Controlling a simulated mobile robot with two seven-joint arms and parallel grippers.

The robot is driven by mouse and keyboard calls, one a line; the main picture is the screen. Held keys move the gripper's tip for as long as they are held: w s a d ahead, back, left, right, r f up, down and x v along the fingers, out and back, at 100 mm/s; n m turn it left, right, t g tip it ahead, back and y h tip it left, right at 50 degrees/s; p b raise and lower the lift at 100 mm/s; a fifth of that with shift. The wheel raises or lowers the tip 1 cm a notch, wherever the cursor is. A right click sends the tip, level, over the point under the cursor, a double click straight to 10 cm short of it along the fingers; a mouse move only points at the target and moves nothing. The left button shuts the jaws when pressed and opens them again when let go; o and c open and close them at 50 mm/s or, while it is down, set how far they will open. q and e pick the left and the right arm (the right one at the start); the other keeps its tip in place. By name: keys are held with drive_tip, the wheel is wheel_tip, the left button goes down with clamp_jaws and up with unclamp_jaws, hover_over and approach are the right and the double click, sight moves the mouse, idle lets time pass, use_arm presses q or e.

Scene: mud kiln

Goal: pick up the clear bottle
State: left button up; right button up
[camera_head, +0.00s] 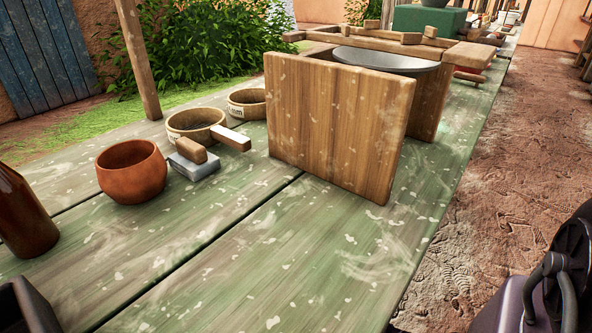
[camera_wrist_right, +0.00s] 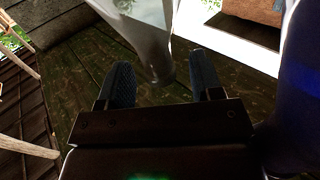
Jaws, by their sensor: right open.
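The clear bottle (camera_wrist_right: 150,40) shows in the right wrist view, a pale translucent body that narrows toward its lower end. It is cut off by the top edge of that view. My right gripper (camera_wrist_right: 164,84) is open, with one dark finger on each side of the bottle's narrow end. The bottle's end appears ahead of or between the fingertips; I cannot tell whether it touches them. I do not see a clear bottle in the head view. My left gripper is in neither view.
A dark blue object (camera_wrist_right: 300,80) stands close to the right gripper's right side, beside a white surface (camera_wrist_right: 235,48). In the head view, a green table (camera_head: 235,270) bears a brown bottle (camera_head: 22,220), a terracotta pot (camera_head: 132,172) and a wooden board (camera_head: 335,125). Its near middle is bare.

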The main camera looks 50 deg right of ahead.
clamp_jaws()
idle(0.3)
